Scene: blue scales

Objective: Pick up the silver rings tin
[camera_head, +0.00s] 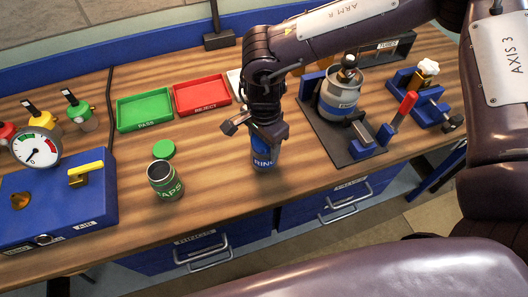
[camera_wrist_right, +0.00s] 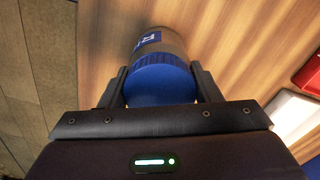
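The silver rings tin (camera_head: 264,157) stands upright on the wooden bench, with its blue label partly visible. My right gripper (camera_head: 264,138) is over it from above and hides its top. In the right wrist view, the tin (camera_wrist_right: 165,42) has a blue lid (camera_wrist_right: 160,82) turned towards the camera. The fingers of my right gripper (camera_wrist_right: 161,85) are on both sides of the lid, very close to it. I cannot tell whether they touch or press on it. My left gripper is not in view.
A caps tin (camera_head: 166,184) stands to the left, with a green lid (camera_head: 163,149) beside it. A green pass tray (camera_head: 144,110) and a red reject tray (camera_head: 202,95) are behind. A fixture on a dark base plate (camera_head: 322,133) stands close on the right. A blue gauge box (camera_head: 45,207) is far left.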

